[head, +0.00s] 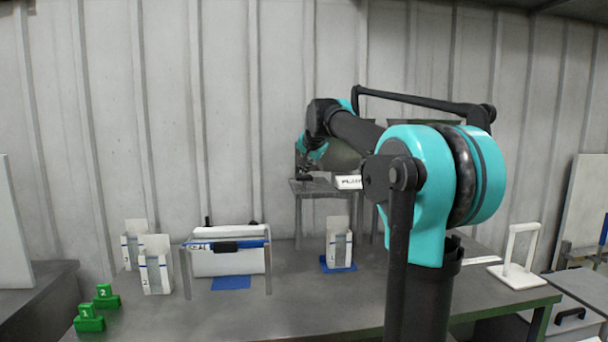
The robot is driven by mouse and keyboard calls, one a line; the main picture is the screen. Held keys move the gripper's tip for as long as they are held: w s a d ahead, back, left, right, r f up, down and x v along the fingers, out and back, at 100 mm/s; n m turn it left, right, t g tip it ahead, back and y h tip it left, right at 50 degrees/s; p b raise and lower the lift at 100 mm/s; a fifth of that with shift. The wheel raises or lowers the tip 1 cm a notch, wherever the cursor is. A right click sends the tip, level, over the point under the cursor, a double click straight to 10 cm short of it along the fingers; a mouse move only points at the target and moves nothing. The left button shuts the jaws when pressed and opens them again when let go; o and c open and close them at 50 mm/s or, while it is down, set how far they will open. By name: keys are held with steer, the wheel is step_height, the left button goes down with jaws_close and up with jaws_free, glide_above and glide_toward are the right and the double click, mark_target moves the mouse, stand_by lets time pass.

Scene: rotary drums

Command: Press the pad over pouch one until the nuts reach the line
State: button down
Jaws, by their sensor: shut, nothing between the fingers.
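A white open-topped pouch (339,248) with a grey front strip stands upright on a blue mat (338,268), below and right of a raised grey stand (318,187). Its number cannot be read. A white label with dark lettering (348,182) is at the stand's right, partly behind my arm. My gripper (304,175) is shut at the stand's left top, close to a small dark piece that may be the pad; contact cannot be told. The nuts and the line cannot be made out. Two similar numbered pouches (154,271) (131,253) stand at the left.
A white box-like unit behind a blue-barred frame (226,246) stands left of the middle pouch, with an empty blue mat (231,283) before it. Green numbered blocks (89,320) sit at the left edge. A white stand (517,268) is at the right. The front middle table is clear.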

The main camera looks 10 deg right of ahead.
steer(key=shift+f, duration=0.85)
stand_by(0.7)
stand_by(0.4)
steer(key=shift+r, duration=2.1)
steer(key=shift+r, duration=2.5)
